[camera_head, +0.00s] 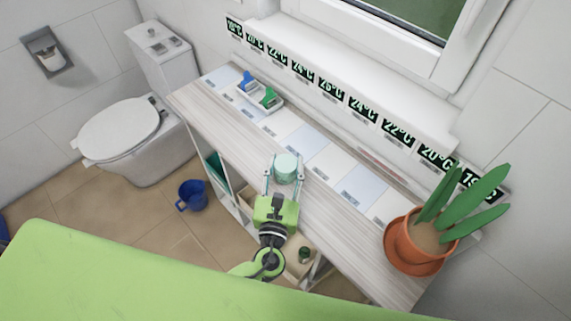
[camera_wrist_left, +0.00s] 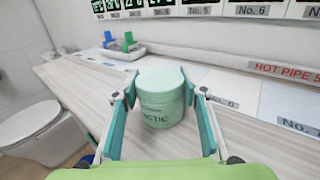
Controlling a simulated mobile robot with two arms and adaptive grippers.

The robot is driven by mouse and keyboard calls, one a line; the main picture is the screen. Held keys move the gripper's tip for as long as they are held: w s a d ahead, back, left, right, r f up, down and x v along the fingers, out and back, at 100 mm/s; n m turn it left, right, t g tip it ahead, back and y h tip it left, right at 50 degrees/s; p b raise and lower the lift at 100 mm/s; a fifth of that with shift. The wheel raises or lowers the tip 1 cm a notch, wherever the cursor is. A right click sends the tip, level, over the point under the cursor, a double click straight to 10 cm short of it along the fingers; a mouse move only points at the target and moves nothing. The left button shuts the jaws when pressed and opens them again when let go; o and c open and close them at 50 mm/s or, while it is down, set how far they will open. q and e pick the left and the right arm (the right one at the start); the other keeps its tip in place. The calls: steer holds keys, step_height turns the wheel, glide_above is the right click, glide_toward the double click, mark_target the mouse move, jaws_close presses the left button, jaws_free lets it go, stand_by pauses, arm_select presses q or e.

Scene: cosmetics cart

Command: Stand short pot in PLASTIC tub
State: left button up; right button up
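A short mint-green pot (camera_head: 286,168) with a lighter lid stands upright on or just above the wooden cart top (camera_head: 325,221). In the left wrist view the pot (camera_wrist_left: 160,104) shows part of a label ending in "STIC". My left gripper (camera_head: 285,172) has its two fingers on either side of the pot; they also flank it in the left wrist view (camera_wrist_left: 161,90). I cannot tell whether both fingers press on it. I cannot make out a tub marked PLASTIC. My right gripper is not in view.
A potted plant (camera_head: 417,247) stands at the cart's right end. A small white tray (camera_head: 262,97) with blue and green items sits at the far left. Labelled pale panels run along the back. A blue bucket (camera_head: 192,195) stands on the floor; a toilet (camera_head: 120,128) is left.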

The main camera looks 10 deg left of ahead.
arm_select(q)
steer(key=o, duration=0.4)
steer(key=shift+c, duration=0.2)
